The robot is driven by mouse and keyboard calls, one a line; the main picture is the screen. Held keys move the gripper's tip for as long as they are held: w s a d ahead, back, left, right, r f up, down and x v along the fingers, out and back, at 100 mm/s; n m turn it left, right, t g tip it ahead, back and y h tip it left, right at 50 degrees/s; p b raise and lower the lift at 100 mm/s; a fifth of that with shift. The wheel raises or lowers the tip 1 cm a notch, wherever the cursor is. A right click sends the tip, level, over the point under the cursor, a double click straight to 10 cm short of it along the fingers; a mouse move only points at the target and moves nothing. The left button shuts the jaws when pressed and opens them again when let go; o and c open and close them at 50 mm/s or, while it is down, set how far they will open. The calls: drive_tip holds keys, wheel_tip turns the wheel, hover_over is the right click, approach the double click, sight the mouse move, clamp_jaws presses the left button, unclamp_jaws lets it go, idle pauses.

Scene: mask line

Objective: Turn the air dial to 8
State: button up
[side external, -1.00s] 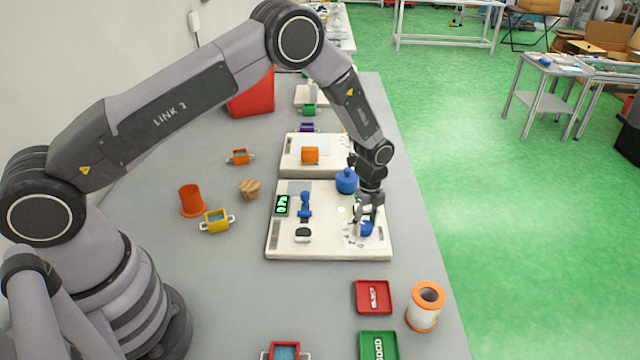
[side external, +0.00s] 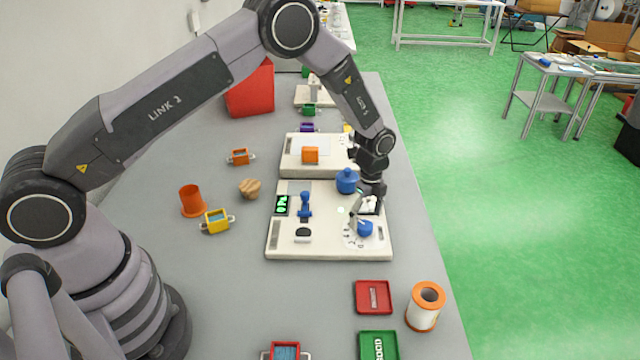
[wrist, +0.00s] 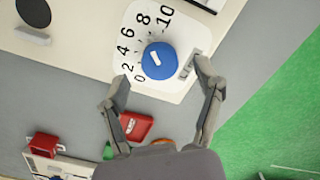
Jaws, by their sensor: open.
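The air dial is a round blue knob (side external: 365,228) on a white numbered plate at the front right of the near cream board (side external: 330,253). In the wrist view the knob (wrist: 165,68) carries a slanted white mark, with 0, 2, 4, 6, 8 and 10 printed around its left and upper sides. I cannot tell for sure which number the mark points to. My gripper (side external: 365,205) is open and empty, raised just above the knob. In the wrist view its fingertips (wrist: 160,75) are spread to the left and right of the knob, apart from it.
A red tray (side external: 373,297) and an orange-rimmed white cylinder (side external: 425,306) stand in front.

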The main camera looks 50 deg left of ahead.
wheel_tip(320, 180, up, 10)
idle(0.3)
wheel_tip(320, 180, up, 14)
drive_tip(key=n+t, duration=0.2)
drive_tip(key=n, duration=0.3)
hover_over(365, 224)
drive_tip(key=s+a, duration=0.4)
drive_tip(key=s, duration=0.1)
drive_tip(key=s+a+r+n, duration=0.3)
drive_tip(key=s+r, duration=0.3)
drive_tip(key=r, duration=0.1)
drive_tip(key=s+a+r+n+t, duration=0.1)
drive_tip(key=s+n, duration=0.4)
drive_tip(key=s, duration=0.6)
drive_tip(key=s+a+r+n+t, duration=0.2)
drive_tip(key=s+n, duration=0.4)
drive_tip(key=s, duration=0.6)
drive_tip(key=shift+a+r+n+t, duration=0.3)
drive_tip(key=shift+a+r, duration=0.4)
drive_tip(key=shift+r, duration=0.2)
drive_tip(key=shift+c, duration=0.4)
